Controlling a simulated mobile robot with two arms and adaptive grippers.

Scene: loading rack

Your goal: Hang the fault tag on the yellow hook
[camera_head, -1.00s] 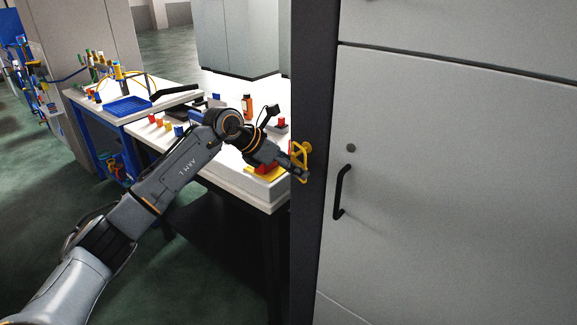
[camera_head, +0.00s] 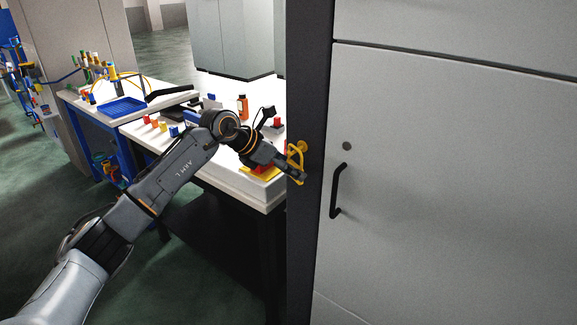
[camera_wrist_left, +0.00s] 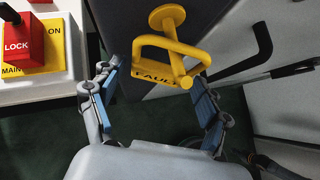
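The yellow fault tag (camera_wrist_left: 152,77), a loop frame with a lettered plate, is between my left gripper's fingers in the left wrist view. The yellow hook (camera_wrist_left: 167,17) has a round disc on the dark cabinet side and a stem toward me. The tag's frame overlaps this stem and looks to be around it; exact contact is unclear. My left gripper (camera_wrist_left: 157,98) is open, with a blue-padded finger on each side, apart from the tag. In the head view, the gripper (camera_head: 301,177) is just below the hook (camera_head: 302,147); the tag (camera_head: 294,160) shows there too.
The grey cabinet (camera_head: 450,180) with a black handle (camera_head: 337,190) fills the right side. A white workbench (camera_head: 262,195) stands left of it, bearing a red lock block on a yellow base (camera_wrist_left: 25,45) and small coloured parts. A blue tray (camera_head: 122,107) lies farther back.

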